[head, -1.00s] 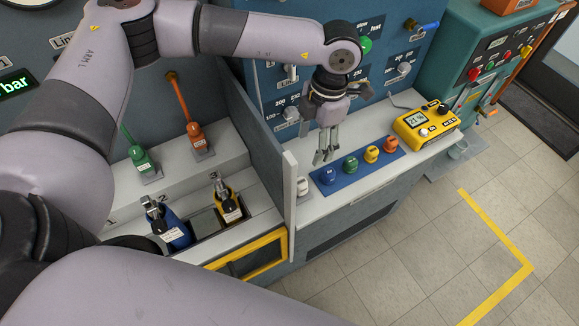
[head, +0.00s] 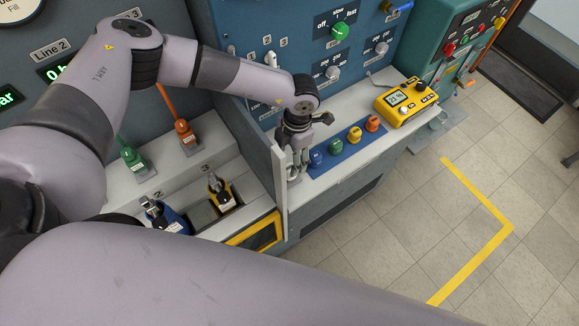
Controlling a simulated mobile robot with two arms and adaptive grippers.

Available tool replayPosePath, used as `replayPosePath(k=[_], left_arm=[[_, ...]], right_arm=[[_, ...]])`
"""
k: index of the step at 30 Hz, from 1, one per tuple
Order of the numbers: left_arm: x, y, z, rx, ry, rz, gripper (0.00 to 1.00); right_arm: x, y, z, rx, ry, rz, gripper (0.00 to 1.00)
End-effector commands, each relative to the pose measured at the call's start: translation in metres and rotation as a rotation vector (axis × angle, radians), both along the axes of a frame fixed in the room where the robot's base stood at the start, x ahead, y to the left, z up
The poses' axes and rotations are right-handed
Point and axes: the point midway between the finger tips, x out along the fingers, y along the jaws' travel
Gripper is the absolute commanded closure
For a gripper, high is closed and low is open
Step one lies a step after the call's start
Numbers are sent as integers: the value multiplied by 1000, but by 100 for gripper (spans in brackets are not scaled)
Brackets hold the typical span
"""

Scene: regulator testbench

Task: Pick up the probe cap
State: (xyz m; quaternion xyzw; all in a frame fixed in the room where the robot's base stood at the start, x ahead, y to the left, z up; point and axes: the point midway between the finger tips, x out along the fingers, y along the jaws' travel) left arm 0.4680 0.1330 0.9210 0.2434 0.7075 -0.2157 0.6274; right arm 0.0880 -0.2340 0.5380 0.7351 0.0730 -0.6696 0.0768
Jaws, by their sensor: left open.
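My left gripper (head: 294,163) points down over the left end of the grey bench ledge, close to the partition edge. Its fingers look open. A small pale capped piece (head: 293,178), possibly the probe cap, sits there right at the fingertips and is partly hidden by them. I cannot tell whether the fingers are around it or just above it. To its right, a blue strip (head: 343,157) holds a blue knob-like cap (head: 316,157), a green one (head: 336,146), a yellow-orange one (head: 354,134) and an orange one (head: 372,123). My right gripper is not in view.
A yellow meter (head: 404,101) stands farther right on the ledge. A partition (head: 279,190) separates the ledge from the left bay, where a blue bottle-like unit (head: 172,220) and a yellow-and-black one (head: 220,195) stand. A panel with knobs rises behind.

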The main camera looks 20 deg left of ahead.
Motion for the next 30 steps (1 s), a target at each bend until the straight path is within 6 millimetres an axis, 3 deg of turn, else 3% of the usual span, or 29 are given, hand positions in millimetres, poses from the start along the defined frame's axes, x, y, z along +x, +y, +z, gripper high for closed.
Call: replayPosePath(k=[3, 9, 19, 30], left_arm=[[-3, -2, -11, 3, 4, -1, 43], [-5, -2, -39, 2, 4, 1, 43], [-5, -1, -48, 1, 2, 1, 43], [-5, -1, -47, 1, 2, 1, 68]], right_arm=[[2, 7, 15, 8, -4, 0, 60], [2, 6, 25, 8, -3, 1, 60], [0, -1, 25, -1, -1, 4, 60], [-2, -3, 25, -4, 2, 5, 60]])
